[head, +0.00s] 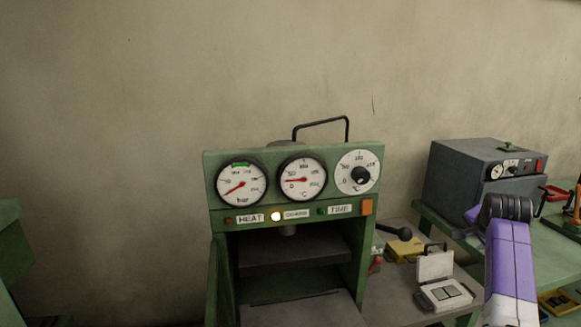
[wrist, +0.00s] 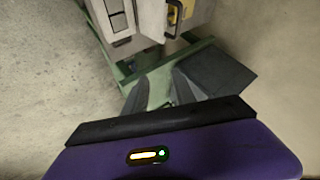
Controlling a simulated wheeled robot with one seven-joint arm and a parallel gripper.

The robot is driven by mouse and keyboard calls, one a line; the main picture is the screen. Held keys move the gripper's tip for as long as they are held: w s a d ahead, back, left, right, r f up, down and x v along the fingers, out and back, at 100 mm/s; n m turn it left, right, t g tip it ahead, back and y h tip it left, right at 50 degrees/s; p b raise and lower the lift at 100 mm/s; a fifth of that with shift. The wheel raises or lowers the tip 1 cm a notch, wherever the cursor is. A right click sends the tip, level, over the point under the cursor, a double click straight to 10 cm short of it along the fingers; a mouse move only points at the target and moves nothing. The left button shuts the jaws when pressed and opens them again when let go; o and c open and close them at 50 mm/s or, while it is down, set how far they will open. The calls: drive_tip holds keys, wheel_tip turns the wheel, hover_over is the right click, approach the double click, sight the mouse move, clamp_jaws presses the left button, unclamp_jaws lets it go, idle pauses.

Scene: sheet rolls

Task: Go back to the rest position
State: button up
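My gripper (wrist: 160,80) shows in the wrist view with its two dark fingers apart and nothing seen between them. It is over part of a green frame (wrist: 125,70). In the head view part of my purple and white arm stands at the lower right, and my fingers cannot be made out there.
A green press (head: 293,217) with three dials and a lit yellow lamp stands in the middle. Right of it, an open pale case (head: 440,295) and a yellow item (head: 405,249) lie on a grey surface. A grey oven box (head: 480,182) stands on the green bench (head: 430,222) behind my arm.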

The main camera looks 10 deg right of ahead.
drive_tip(key=s+a+f+n+t, duration=0.3)
drive_tip(key=s+a+n+t, duration=0.25)
drive_tip(key=s+a, duration=0.55)
drive_tip(key=s+a+f+n+t, duration=0.45)
drive_tip(key=s+a+n, duration=0.35)
drive_tip(key=a, duration=0.5)
drive_tip(key=s+a+n+y, duration=0.1)
drive_tip(key=s+a, duration=0.4)
drive_tip(key=s, duration=0.6)
drive_tip(key=s+a+n+g+y, duration=0.1)
drive_tip(key=s+a+y, duration=0.2)
drive_tip(key=s+a, duration=0.3)
drive_tip(key=s+a+n+g+y, duration=0.1)
drive_tip(key=s+a, duration=0.5)
drive_tip(key=s, duration=1)
drive_tip(key=shift+s+f+y, duration=0.25)
drive_tip(key=shift+s+y, duration=0.05)
drive_tip(key=shift+y, duration=0.2)
